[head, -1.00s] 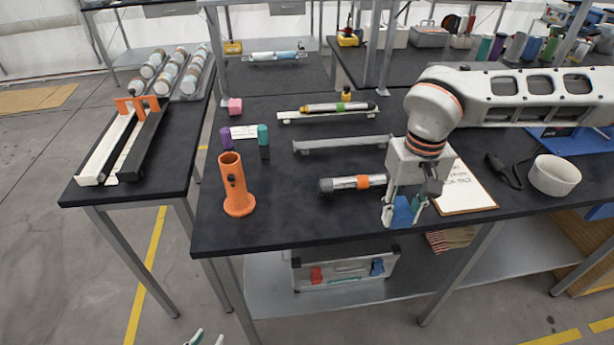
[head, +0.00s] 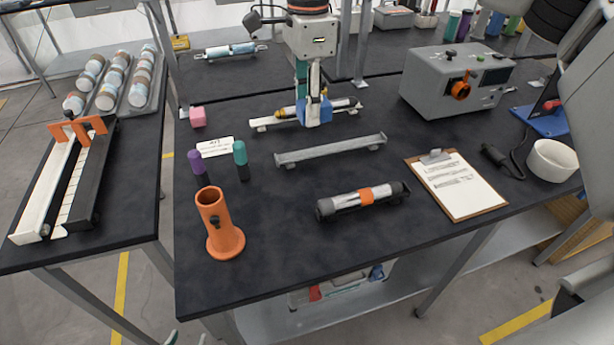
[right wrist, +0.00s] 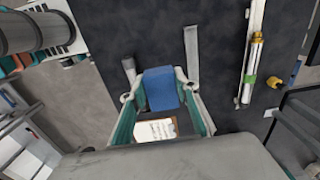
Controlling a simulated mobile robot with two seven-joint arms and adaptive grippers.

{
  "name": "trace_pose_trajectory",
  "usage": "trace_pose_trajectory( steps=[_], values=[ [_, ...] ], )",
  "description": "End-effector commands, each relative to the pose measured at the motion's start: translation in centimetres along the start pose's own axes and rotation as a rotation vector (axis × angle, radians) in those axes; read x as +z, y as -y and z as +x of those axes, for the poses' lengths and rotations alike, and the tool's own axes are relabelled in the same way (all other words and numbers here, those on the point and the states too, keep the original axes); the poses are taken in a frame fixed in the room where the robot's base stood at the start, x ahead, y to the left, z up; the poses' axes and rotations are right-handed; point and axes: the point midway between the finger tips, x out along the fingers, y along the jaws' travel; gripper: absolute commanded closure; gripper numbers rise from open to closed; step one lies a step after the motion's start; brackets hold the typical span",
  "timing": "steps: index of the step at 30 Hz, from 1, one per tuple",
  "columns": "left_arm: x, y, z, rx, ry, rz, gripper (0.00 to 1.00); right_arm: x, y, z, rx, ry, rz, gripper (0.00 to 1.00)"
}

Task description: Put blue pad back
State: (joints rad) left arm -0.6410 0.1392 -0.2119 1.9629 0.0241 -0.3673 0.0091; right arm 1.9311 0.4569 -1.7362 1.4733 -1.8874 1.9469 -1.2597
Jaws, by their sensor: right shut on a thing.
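My right gripper (head: 313,112) is shut on a blue pad (head: 306,108) at the upper middle of the head view. There it overlaps the back rack (head: 262,125) and the silver cylinder (head: 342,104) lying on it; I cannot tell whether they touch. In the right wrist view the blue pad (right wrist: 161,88) sits between the teal fingers, with the cylinder (right wrist: 249,75) off to the right. Only a teal tip of my left gripper (head: 172,338) shows at the bottom edge of the head view.
An empty grey rail (head: 330,150) lies in front of the back rack. Nearer are a banded cylinder (head: 367,195), an orange holder (head: 222,230) and a clipboard (head: 457,185). A grey machine box (head: 455,82) stands at the back right.

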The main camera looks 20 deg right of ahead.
Motion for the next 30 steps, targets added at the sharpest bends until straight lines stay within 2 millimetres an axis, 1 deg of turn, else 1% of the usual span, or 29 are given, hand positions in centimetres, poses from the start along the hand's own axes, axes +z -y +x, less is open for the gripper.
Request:
trace_pose_trajectory(
  steps=[2, 5, 12, 18, 21, 28, 30],
  values=[
    [0.5, -0.2, -0.1, 0.002, 0.007, -0.002, 0.6, 0.1, 0.0, 0.8, 0.005, 0.001, 0.016, 0.87],
    [0.8, -0.3, -0.2, 0.004, 0.011, -0.002, 0.6, 0.1, -0.1, 2.9, 0.008, 0.001, 0.019, 0.87],
    [0.9, -0.4, -0.2, 0.005, 0.014, -0.002, 0.6, 0.1, -0.1, 8.8, 0.008, 0.001, 0.016, 0.87],
    [0.8, -0.3, -0.2, 0.004, 0.013, -0.002, 0.6, 0.1, -0.1, 13.2, 0.006, 0.001, 0.015, 0.87],
    [0.7, -0.3, -0.2, 0.004, 0.011, -0.002, 0.6, 0.1, -0.1, 14.6, 0.005, 0.001, 0.016, 0.87],
    [0.6, -0.2, -0.1, 0.003, 0.009, -0.001, 0.6, 0.1, 0.0, 16.0, 0.004, 0.001, 0.016, 0.87],
    [0.5, -0.2, -0.1, 0.003, 0.009, -0.001, 0.6, 0.1, -0.1, 16.9, 0.006, 0.001, 0.016, 0.87]
  ],
)
